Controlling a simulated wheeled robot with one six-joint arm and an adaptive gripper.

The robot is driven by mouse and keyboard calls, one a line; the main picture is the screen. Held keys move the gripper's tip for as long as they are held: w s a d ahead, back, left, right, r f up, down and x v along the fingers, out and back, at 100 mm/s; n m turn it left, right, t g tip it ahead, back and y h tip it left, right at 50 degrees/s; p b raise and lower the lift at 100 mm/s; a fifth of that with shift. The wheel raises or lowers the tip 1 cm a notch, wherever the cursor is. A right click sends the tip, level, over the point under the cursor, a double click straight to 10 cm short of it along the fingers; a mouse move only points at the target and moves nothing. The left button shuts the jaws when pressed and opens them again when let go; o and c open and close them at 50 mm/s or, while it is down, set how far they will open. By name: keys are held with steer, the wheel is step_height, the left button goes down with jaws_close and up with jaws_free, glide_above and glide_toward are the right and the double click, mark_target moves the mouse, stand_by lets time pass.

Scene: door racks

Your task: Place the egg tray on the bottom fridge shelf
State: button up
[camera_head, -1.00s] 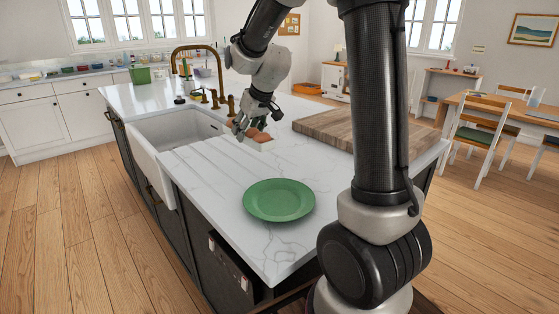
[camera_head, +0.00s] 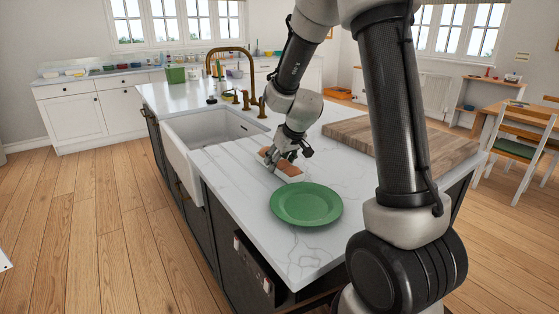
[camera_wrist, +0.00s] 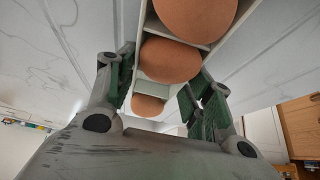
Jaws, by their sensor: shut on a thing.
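The egg tray (camera_head: 291,174) is a narrow white tray with brown eggs in a row. In the wrist view the egg tray (camera_wrist: 144,33) runs up from between the fingers, and several eggs or parts of eggs show. My gripper (camera_head: 282,158) is shut on the egg tray, with one green-padded finger on each side; it also shows in the wrist view (camera_wrist: 160,98). The tray is over the white countertop, behind the green plate. I cannot tell whether it touches the counter. No fridge shelf is in view.
A green plate (camera_head: 306,205) lies on the white marble island (camera_head: 235,170). A white sink (camera_head: 205,140) with a brass faucet (camera_head: 232,65) is to the left, and a wooden board (camera_head: 410,145) to the right. Wooden floor is open at the left.

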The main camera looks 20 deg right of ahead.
steer(key=o, duration=1.1)
steer(key=shift+o, duration=0.2)
